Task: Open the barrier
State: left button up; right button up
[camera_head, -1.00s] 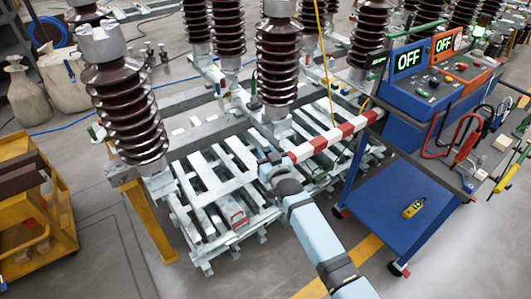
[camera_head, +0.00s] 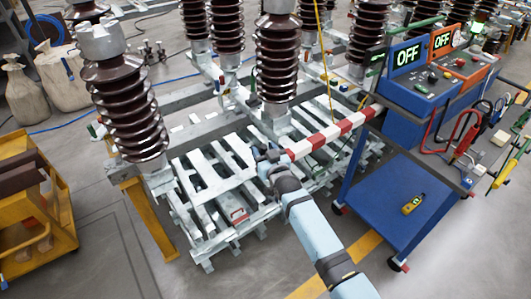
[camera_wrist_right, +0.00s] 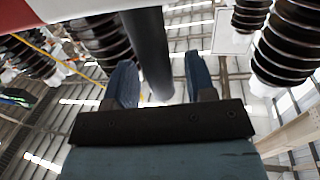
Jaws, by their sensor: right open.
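The barrier (camera_head: 332,134) is a red and white striped bar. It runs from the blue cart's side down to the left, in front of the insulators. In the right wrist view the barrier (camera_wrist_right: 62,8) crosses the upper left corner. My right gripper (camera_head: 268,158) is at the bar's left end. In the wrist view its two blue fingers (camera_wrist_right: 160,78) stand apart. A dark round rod (camera_wrist_right: 152,50) shows between them, and neither finger visibly clamps it. I cannot tell how the rod joins the barrier. My left gripper is not in view.
Tall brown insulators (camera_head: 277,60) stand behind the bar on a grey metal frame (camera_head: 213,185). A blue cart (camera_head: 395,190) with panels reading OFF is on the right. A yellow cart (camera_head: 35,215) stands at left. The front floor is clear.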

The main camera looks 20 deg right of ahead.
jog(key=s+d+b, duration=0.1)
jog(key=s+d, duration=0.1)
jog(key=s, duration=1.1)
jog(key=shift+s, duration=0.35)
jog(key=s+f+g+p, duration=0.2)
jog(key=s+f+g, duration=0.1)
jog(key=s, duration=0.9)
jog(key=s+f+n+g+p, duration=0.1)
jog(key=s+f+g+p, duration=0.2)
jog(key=s, duration=0.9)
notch_tip(320, 180, down, 3)
jog(key=shift+s+d+r+g, duration=0.1)
jog(key=shift+s+d+g, duration=0.1)
jog(key=shift+d+g, duration=0.2)
